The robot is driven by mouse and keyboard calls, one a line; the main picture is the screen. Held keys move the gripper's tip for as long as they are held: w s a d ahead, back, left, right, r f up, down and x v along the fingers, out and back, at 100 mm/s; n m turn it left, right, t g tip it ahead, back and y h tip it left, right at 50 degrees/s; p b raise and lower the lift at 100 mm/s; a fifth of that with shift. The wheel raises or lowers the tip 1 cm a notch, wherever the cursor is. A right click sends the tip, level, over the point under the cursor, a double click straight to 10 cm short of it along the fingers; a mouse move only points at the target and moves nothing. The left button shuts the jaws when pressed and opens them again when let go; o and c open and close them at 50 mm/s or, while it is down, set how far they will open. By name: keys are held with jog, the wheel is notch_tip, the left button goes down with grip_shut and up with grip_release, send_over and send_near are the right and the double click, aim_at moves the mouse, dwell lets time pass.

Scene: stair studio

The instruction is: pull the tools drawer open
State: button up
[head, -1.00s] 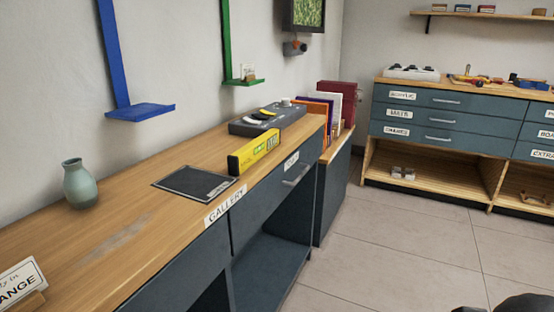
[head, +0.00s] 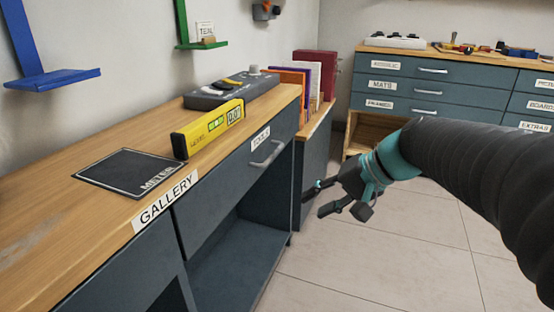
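The tools drawer (head: 240,168) is a dark blue-grey front under the wooden counter, and it is shut. Its label (head: 260,137) is small and seems to read "TOOLS". Its silver bar handle (head: 267,153) sits near the right end of the front. My gripper (head: 318,199) is to the right of the handle and lower in the picture, apart from it. Its dark fingers are spread, point left toward the cabinet, and hold nothing. My arm comes in from the right edge.
The counter (head: 62,222) carries a yellow level (head: 208,129), a black METER mat (head: 128,171) and a grey console (head: 230,93). An open shelf (head: 240,262) lies below the drawer. Books (head: 314,72) stand behind. Tiled floor (head: 350,265) is clear to the right.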

jog(key=w+y+b, duration=0.2)
jog(key=w+y, duration=0.1)
jog(key=w, duration=0.5)
jog(key=m+t+y+b, duration=0.1)
jog(key=t+y+b, duration=0.1)
jog(key=y, duration=0.1)
send_near(272, 155)
jog(key=x, duration=0.7)
jog(key=w+x, duration=0.1)
jog(key=x, duration=0.2)
jog(key=shift+f, duration=0.25)
grip_shut()
